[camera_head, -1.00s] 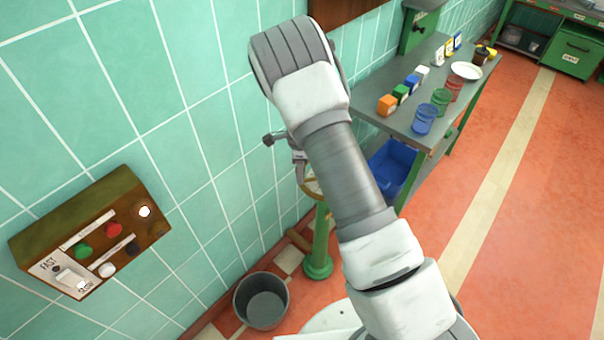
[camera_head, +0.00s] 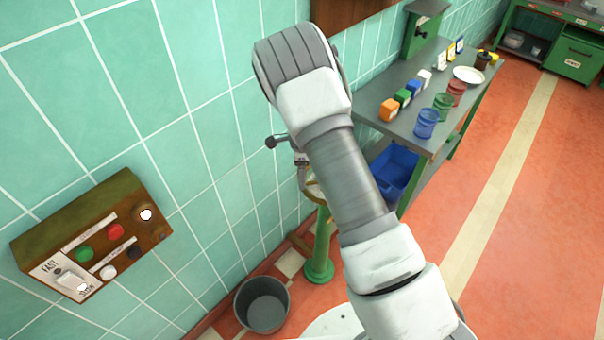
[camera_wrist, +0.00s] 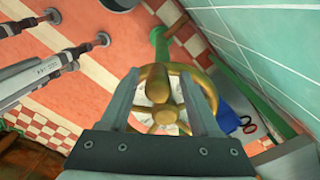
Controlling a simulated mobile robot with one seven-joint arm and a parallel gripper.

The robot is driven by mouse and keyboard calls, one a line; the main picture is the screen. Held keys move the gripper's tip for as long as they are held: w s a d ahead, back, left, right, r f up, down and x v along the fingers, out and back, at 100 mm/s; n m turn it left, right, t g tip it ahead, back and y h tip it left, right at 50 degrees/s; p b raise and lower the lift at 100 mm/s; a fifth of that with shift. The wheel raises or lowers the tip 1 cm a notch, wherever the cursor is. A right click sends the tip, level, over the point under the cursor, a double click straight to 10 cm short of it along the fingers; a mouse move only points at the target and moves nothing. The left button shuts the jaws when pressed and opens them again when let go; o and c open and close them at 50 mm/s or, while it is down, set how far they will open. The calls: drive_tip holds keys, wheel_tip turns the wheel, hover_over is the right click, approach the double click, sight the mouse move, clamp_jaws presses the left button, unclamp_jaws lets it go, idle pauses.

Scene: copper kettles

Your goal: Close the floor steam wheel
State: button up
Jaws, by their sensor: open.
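The floor steam wheel is a brass handwheel on a green pedestal (camera_head: 319,255). In the head view a strip of its rim (camera_head: 312,190) shows beside my arm, and the rest is hidden. In the wrist view the wheel (camera_wrist: 187,70) is seen close up, with its spokes and a brass knob (camera_wrist: 157,84). My gripper (camera_wrist: 165,80) is open, with one finger on either side of the knob. I cannot tell whether either finger touches the wheel. In the head view my arm hides most of the gripper.
A grey bucket (camera_head: 262,304) stands on the floor left of the pedestal. A grey bench (camera_head: 392,132) with coloured blocks and jars is at right, above a blue crate (camera_head: 395,166). A wooden control box (camera_head: 95,235) is on the tiled wall. Red floor at right is clear.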

wheel_tip(320, 180, up, 17)
drive_tip(key=p, duration=0.2)
drive_tip(key=shift+r, duration=0.2)
idle(0.5)
drive_tip(key=s+d+r+n+t+y+p, duration=0.15)
drive_tip(key=s+r+n, duration=0.25)
drive_tip(key=s+r, duration=0.45)
drive_tip(key=s+d+r+n+t+p, duration=0.1)
drive_tip(key=s+d+r+n, duration=0.3)
drive_tip(key=r, duration=0.7)
drive_tip(key=s+d+r+n+t, duration=0.1)
drive_tip(key=s+r+n, duration=0.1)
drive_tip(key=s+n, duration=0.3)
drive_tip(key=s+d+r+n+t+h+p, duration=0.1)
drive_tip(key=s+n, duration=0.5)
drive_tip(key=s, duration=0.6)
wheel_tip(320, 180, up, 2)
drive_tip(key=shift+s+d+r+t, duration=0.1)
drive_tip(key=shift+s+d+t, duration=0.3)
drive_tip(key=shift+t, duration=0.15)
